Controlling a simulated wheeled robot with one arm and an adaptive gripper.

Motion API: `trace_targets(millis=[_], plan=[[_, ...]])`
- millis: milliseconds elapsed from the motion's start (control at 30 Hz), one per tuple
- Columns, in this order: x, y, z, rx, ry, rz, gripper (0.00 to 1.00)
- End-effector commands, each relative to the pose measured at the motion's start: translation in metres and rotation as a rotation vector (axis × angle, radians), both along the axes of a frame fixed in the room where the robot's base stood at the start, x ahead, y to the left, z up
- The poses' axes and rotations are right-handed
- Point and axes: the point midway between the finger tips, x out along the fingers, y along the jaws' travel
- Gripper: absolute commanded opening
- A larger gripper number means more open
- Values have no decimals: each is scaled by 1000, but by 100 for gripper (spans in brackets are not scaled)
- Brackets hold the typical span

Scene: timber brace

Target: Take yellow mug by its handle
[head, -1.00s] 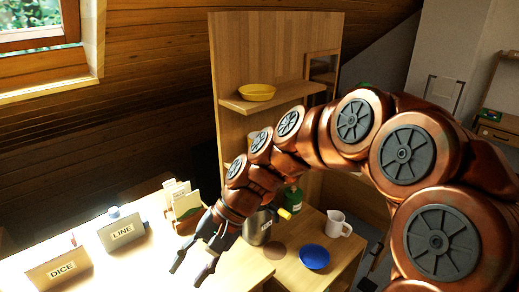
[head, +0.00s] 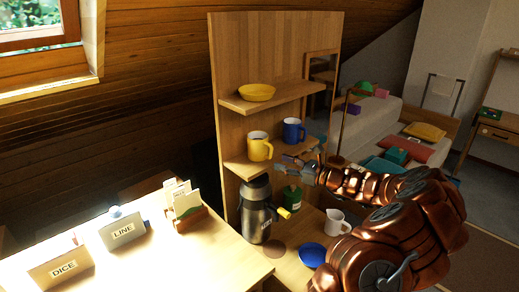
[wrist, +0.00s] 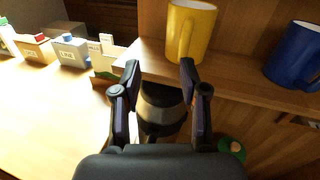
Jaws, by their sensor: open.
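The yellow mug (head: 258,149) stands upright on the middle shelf of a wooden unit. Its handle is on the right side in the head view. In the wrist view the yellow mug (wrist: 197,28) is at the top, just beyond the right fingertip, with its handle towards me. My gripper (head: 284,164) is in front of the shelf, just right of the mug in the head view. In the wrist view my gripper (wrist: 160,72) is open, with nothing between its fingers. I cannot tell whether a fingertip touches the mug.
A blue mug (head: 293,131) stands right of the yellow one on the same shelf (head: 240,167). A yellow bowl (head: 257,92) is on the shelf above. Below stand a steel flask (head: 256,215), a green canister (head: 292,197), a white jug (head: 336,222) and a blue bowl (head: 312,255).

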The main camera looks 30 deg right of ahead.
Motion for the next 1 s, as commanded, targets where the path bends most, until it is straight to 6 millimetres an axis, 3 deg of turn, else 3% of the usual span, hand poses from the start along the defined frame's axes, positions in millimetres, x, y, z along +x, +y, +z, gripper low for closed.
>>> trace_targets(millis=[100, 200, 1000], plan=[[-3, -24, -9, 40, 12, -56, 43], [-1, -29, -11, 50, 14, -71, 43], [68, -1, -7, 48, 14, -67, 43]])
